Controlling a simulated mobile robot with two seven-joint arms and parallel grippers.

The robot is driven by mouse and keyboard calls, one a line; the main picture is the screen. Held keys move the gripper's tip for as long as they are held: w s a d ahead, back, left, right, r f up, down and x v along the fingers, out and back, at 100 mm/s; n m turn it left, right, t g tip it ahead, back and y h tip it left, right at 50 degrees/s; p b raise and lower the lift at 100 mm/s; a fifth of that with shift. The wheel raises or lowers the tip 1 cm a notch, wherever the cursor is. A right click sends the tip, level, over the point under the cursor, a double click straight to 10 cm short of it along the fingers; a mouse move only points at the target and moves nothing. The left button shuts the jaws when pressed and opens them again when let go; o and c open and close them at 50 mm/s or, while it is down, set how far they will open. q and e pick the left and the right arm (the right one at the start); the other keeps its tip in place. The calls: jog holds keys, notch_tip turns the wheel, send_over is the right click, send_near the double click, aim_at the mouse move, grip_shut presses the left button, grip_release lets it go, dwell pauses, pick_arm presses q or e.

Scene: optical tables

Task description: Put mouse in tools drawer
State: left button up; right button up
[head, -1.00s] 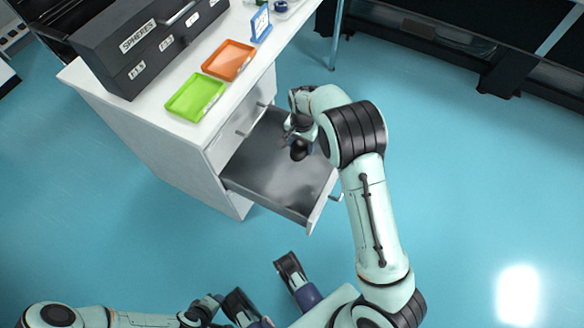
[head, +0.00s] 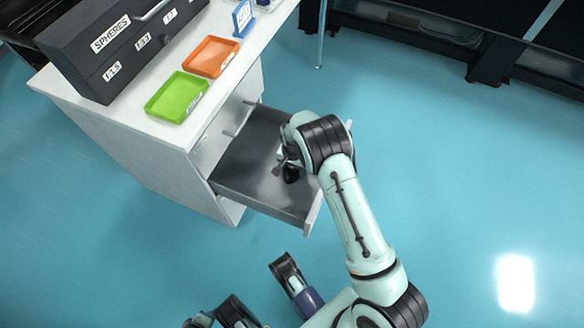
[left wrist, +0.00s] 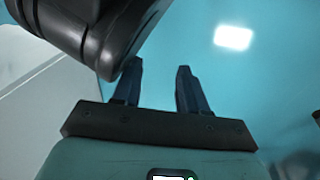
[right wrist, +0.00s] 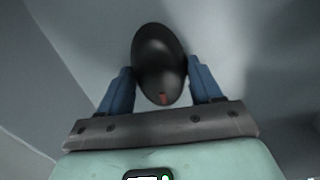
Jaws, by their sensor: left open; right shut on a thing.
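The black mouse (right wrist: 158,62) is between the fingers of my right gripper (right wrist: 160,82), which is shut on it. In the head view the mouse (head: 291,173) shows as a dark shape over the open grey drawer (head: 255,180), below the white cabinet top. The drawer's grey floor and walls surround the mouse in the right wrist view; I cannot tell whether the mouse touches the floor. My left gripper (left wrist: 158,88) is open and empty, over the blue floor.
On the white cabinet top (head: 150,128) stand a black box (head: 105,50) labelled SPHERES, a green tray (head: 177,97), an orange tray (head: 210,57) and a blue-framed sign (head: 243,18). Blue floor is clear to the right.

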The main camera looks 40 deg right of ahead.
jog(key=shift+r, duration=0.15)
jog(key=shift+f, duration=0.2)
jog(key=o, duration=1.1)
pick_arm(q)
jog(key=shift+s+f, duration=0.1)
jog(key=shift+s, duration=0.05)
pick_arm(e)
notch_tip(320, 180, up, 7)
jog(key=shift+p, duration=1.05)
pick_arm(q)
jog(key=shift+w+d+r+p, duration=0.2)
jog(key=shift+d+r, duration=0.1)
jog(key=shift+r, duration=0.55)
jog(key=shift+w+d+r+p, duration=0.25)
jog(key=shift+d+r, duration=0.05)
jog(key=shift+r, duration=0.6)
jog(key=shift+w+d+r+p, duration=0.2)
jog(key=shift+d+r, duration=0.1)
jog(key=shift+r, duration=0.55)
pick_arm(e)
jog(key=shift+r, duration=2.7)
